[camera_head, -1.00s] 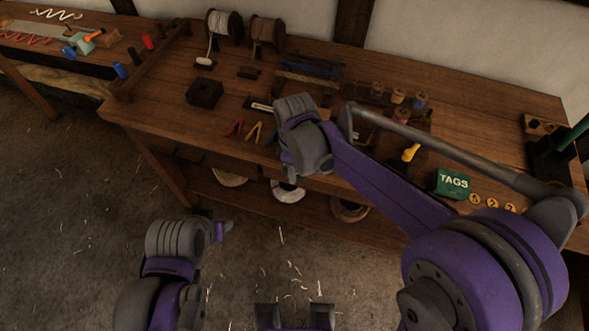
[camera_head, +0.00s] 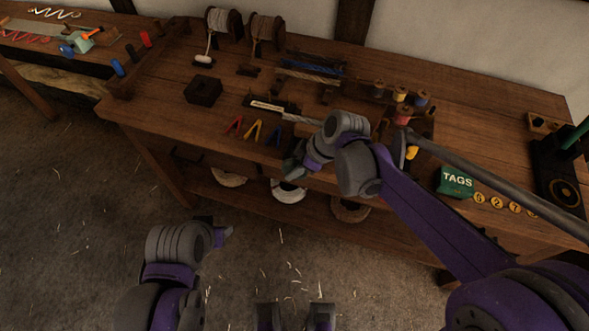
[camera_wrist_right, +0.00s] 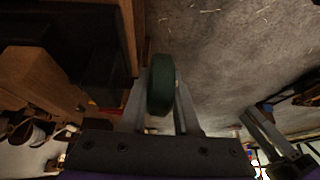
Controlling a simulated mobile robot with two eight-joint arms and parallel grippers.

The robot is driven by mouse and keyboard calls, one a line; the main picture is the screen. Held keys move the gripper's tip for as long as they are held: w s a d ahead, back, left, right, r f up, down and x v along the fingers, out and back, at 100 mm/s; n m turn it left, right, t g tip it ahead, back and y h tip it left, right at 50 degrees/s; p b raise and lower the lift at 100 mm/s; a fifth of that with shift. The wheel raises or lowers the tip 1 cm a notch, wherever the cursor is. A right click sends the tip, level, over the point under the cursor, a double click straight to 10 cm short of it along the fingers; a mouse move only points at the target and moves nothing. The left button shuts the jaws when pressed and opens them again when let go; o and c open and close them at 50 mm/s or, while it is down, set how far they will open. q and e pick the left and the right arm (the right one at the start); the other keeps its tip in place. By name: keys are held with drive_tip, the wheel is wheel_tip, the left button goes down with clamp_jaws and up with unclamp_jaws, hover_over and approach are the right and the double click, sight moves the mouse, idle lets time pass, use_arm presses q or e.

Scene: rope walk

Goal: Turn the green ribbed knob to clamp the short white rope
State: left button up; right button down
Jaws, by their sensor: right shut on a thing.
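The dark green knob (camera_wrist_right: 162,78) stands on edge between the two fingers of my right gripper (camera_wrist_right: 160,95) in the right wrist view. The fingers are shut on its sides, and its ribs are too dark to make out. In the head view my right gripper (camera_head: 298,166) is at the bench's front edge and mostly hides the knob. A short whitish rope (camera_head: 299,118) lies on the bench just behind the gripper; its right end is hidden by my arm. My left gripper (camera_head: 225,231) hangs over the floor, away from the bench; its jaw opening cannot be made out.
Red, yellow and blue clips (camera_head: 254,131) lie left of my right gripper. A dark block (camera_head: 203,90) and rope spools (camera_head: 222,27) stand farther back. Small coloured spools (camera_head: 402,113) and a green TAGS box (camera_head: 456,181) are to the right. The floor before the bench is clear.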

drive_tip(key=shift+y, duration=0.5)
drive_tip(key=shift+b, duration=0.3)
drive_tip(key=c, duration=0.6)
unclamp_jaws()
drive_tip(key=shift+c, duration=0.2)
drive_tip(key=p+v, duration=0.1)
drive_tip(key=v, duration=1)
drive_tip(key=shift+f, duration=0.15)
drive_tip(key=shift+s, duration=0.15)
